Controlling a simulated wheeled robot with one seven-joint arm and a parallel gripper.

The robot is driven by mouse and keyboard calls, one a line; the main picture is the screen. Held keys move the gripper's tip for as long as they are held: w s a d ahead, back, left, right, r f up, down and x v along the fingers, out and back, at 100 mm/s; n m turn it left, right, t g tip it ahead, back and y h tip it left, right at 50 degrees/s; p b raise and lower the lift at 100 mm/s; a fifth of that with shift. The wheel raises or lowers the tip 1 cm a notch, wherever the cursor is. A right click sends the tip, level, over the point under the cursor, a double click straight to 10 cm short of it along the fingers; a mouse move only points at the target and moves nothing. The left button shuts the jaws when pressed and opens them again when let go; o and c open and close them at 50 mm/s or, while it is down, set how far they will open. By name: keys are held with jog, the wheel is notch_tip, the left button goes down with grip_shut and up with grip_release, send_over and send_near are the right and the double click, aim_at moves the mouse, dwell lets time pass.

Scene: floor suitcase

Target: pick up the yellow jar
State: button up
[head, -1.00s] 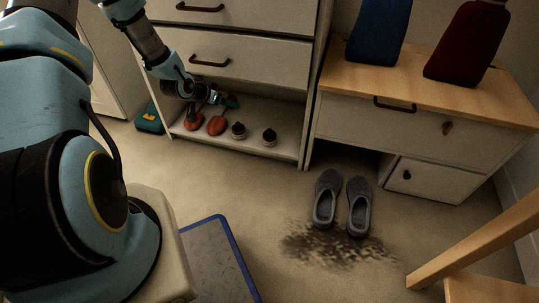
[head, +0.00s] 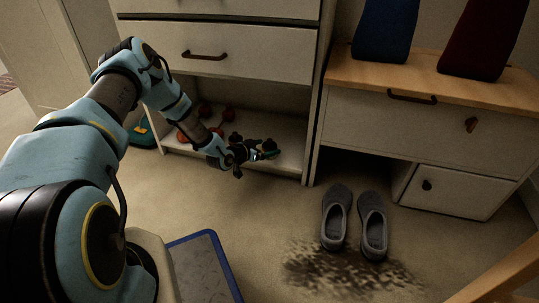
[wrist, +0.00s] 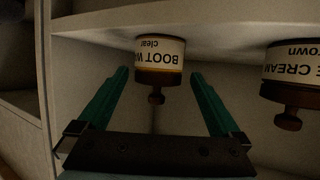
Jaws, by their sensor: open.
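In the wrist view, a jar (wrist: 158,62) with a cream label reading "BOOT W… clear" shows upside down between the tips of my gripper (wrist: 160,76). Its dark knob points towards my gripper's palm. The glass or contents look amber-brown in the dim light, so I cannot tell if this is the yellow jar. A second jar (wrist: 292,72), labelled "…E CREAM …rown", stands to the right, outside the fingers. My gripper is open, with a finger on each side of the first jar and nothing held. In the head view, my gripper (head: 262,154) is at the low shelf's front.
The low shelf (head: 288,163) sits under white drawers (head: 215,55), with a side panel at right. Red-orange items lie on it, left of my gripper. Grey slippers (head: 372,225) and a dark stain (head: 340,272) are on the floor. A blue-edged mat (head: 205,262) lies in front.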

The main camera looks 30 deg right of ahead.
aim_at(274, 145)
jog(key=b+x, duration=0.3)
jog(key=x, duration=0.1)
jog(key=shift+d+f, duration=0.25)
jog(key=shift+d, duration=0.1)
jog(key=shift+w+d+b, duration=0.15)
jog(key=shift+d+b, duration=0.15)
jog(key=shift+r, duration=0.1)
grip_shut()
